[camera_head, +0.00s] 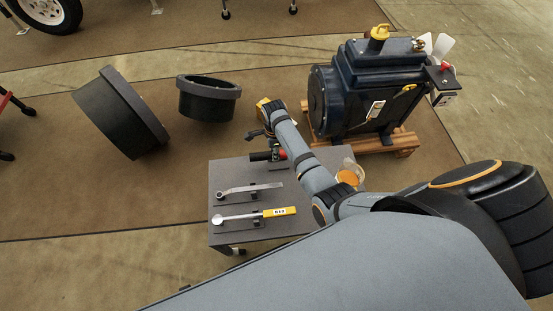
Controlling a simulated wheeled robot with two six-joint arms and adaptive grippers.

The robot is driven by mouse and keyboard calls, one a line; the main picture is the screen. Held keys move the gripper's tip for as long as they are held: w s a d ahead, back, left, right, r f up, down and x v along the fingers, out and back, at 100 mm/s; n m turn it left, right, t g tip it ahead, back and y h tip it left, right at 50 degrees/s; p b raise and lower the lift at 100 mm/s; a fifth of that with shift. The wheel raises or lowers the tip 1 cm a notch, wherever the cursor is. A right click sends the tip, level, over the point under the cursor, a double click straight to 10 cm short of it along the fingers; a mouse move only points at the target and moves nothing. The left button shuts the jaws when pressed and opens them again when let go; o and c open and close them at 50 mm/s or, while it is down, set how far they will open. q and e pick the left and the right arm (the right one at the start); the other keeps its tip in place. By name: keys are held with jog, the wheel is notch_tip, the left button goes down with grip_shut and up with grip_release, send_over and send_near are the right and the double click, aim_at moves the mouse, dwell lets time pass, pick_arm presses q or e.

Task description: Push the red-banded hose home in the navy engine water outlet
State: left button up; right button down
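The navy engine (385,75) stands on a wooden pallet at the upper right, with a yellow cap (379,32) on top. I cannot make out which opening is its water outlet. A short black hose with a red band (267,156) is at the far edge of the grey table, partly behind my arm. My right arm comes in from the right and reaches over the table. My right gripper (256,135) is small and dark, just beyond the hose; its fingers are too small to read. I cannot tell whether it touches the hose. My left gripper is not in view.
The grey table (222,174) holds a ratchet wrench (250,189) and a yellow-handled torque wrench (255,214). An orange round thing (348,177) sits at its right side. Two large black rings (120,112) (208,98) are at the left. Brown mat shows between them and the engine.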

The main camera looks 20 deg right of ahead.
jog(key=shift+s+d+f, duration=0.1)
jog(key=shift+s+f, duration=0.15)
jog(key=shift+f, duration=0.1)
jog(key=shift+s+d+f+b, duration=0.1)
jog(key=shift+s+f+b, duration=0.15)
jog(key=shift+f, duration=0.3)
jog(key=shift+s+f+b, duration=0.15)
jog(key=shift+s+f, duration=0.05)
jog(key=shift+f, duration=0.35)
jog(key=shift+f+p, duration=0.3)
jog(key=shift+p, duration=0.05)
jog(key=shift+f, duration=0.35)
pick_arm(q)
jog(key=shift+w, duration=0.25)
pick_arm(e)
jog(key=shift+f, duration=0.2)
jog(key=c, duration=1)
grip_release()
